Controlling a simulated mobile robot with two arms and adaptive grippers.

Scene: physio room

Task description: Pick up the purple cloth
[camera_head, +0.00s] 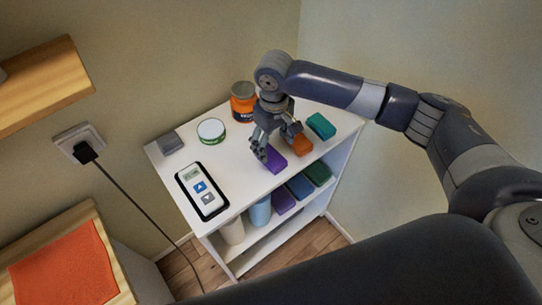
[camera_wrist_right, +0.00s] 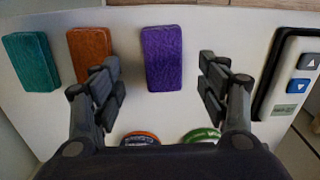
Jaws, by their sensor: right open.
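The purple cloth (camera_head: 275,161) is a small folded block on the white top of the shelf unit, near its front edge. In the right wrist view the purple cloth (camera_wrist_right: 162,58) lies between the two fingers, with a gap on each side. My right gripper (camera_head: 277,146) is open, pointing down over the cloth, and partly hides it in the head view. The open fingers also show in the right wrist view (camera_wrist_right: 160,72). My left gripper is not in view.
An orange cloth (camera_head: 301,145) lies close beside the right gripper, with a teal cloth (camera_head: 321,126) beyond. An orange jar (camera_head: 243,101), a round tin (camera_head: 211,131), a grey block (camera_head: 171,142) and a controller (camera_head: 202,190) share the shelf top. More folded cloths (camera_head: 300,186) lie below.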

